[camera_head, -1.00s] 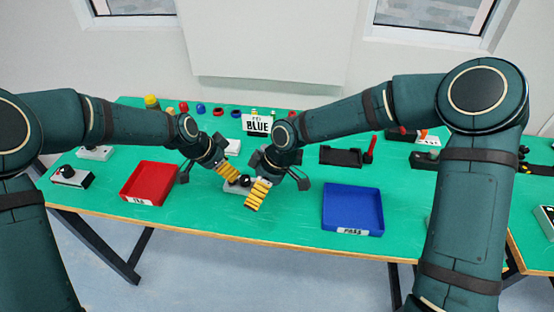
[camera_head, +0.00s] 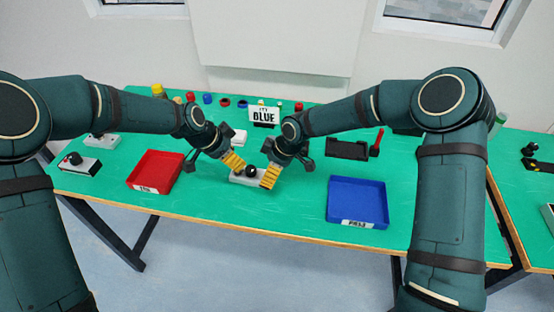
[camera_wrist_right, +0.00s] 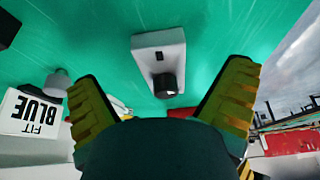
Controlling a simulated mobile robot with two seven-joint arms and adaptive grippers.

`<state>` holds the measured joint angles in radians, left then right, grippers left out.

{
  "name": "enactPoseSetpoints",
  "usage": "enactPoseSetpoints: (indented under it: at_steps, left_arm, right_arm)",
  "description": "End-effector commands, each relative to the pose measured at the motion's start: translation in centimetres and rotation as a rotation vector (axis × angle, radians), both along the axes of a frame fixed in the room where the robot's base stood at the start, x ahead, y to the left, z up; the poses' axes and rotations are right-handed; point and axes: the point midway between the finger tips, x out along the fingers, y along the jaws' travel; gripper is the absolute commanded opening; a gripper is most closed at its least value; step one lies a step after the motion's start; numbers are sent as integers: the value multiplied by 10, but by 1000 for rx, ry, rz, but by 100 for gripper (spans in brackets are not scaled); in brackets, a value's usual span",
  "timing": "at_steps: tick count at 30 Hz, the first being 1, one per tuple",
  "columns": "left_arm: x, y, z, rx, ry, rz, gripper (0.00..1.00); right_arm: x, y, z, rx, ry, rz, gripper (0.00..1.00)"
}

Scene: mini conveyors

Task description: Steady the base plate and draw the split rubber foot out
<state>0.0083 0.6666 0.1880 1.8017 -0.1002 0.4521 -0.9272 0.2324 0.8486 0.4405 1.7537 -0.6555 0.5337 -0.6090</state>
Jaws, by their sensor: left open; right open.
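The base plate (camera_head: 237,180) is a small light block lying near the front edge of the green table, and it also shows in the right wrist view (camera_wrist_right: 150,41). A round black foot (camera_head: 251,171) stands on it; in the right wrist view the foot (camera_wrist_right: 165,84) is at the plate's near end. I cannot make out a split in it. My left gripper (camera_head: 234,163) is open with yellow ribbed fingers, close on the plate's left. My right gripper (camera_head: 270,176) is open just right of the foot.
A red tray (camera_head: 132,186) is to the left and a blue tray (camera_head: 331,205) to the right. A sign reading "FIT BLUE" (camera_head: 264,114) stands behind, near a row of small coloured parts. A black holder (camera_head: 347,150) is behind the blue tray. Green table between the trays is mostly clear.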

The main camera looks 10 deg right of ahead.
Motion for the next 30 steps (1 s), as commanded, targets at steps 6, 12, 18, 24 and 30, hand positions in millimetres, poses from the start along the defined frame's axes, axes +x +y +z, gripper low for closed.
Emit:
enactPoseSetpoints:
  at_steps: [6,12,18,24,30]
  left_arm:
    - [0,0,0,0,0,0,46]
    - [0,0,0,0,0,0,46]
    - [0,0,0,0,0,0,46]
    - [0,0,0,0,0,0,46]
    - [0,0,0,0,0,0,46]
  right_arm:
    - [4,12,-29,0,1,1,99]
    - [6,16,-40,0,1,-1,99]
    - [6,16,-41,0,-1,-1,99]
    - [6,16,-41,0,0,-1,64]
    - [6,16,-41,1,0,-1,17]
